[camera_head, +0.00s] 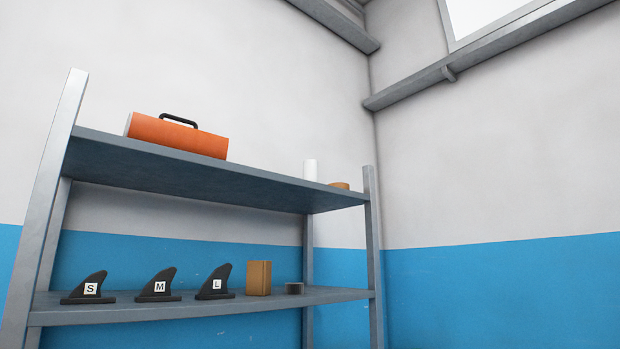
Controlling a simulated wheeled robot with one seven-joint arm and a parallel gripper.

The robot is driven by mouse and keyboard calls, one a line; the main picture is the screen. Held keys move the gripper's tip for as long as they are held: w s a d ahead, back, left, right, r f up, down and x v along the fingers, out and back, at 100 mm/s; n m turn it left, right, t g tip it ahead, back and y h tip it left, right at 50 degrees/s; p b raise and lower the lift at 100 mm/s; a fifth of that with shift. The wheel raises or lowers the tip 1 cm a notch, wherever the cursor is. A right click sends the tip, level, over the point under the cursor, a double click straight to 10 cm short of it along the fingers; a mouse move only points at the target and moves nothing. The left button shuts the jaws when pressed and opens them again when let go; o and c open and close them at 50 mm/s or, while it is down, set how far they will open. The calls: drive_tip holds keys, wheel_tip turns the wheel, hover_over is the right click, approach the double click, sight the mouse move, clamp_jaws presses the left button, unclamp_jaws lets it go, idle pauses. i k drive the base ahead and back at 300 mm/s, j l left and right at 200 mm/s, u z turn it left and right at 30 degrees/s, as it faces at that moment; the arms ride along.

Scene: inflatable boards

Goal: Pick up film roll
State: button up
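A small white upright cylinder (310,170), which looks like the film roll, stands on the top shelf (190,176) near its right end. The shelf edge may hide its base. A low brown round thing (339,186), perhaps a roll of tape, is just to its right. I cannot tell if the two touch. My gripper is not in view.
An orange cylinder with a black handle (178,135) lies on the top shelf at left. The lower shelf (200,308) holds black fins marked S (88,289), M (158,287) and L (215,284), a brown box (258,278) and a dark roll (294,288). Grey posts flank the shelves.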

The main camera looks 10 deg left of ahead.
sight(310, 165)
drive_tip(key=k+j, duration=0.15)
drive_tip(key=k, duration=0.25)
drive_tip(key=k+j, duration=0.2)
drive_tip(key=k, duration=0.15)
drive_tip(key=k+j+u, duration=0.1)
drive_tip(key=k, duration=0.3)
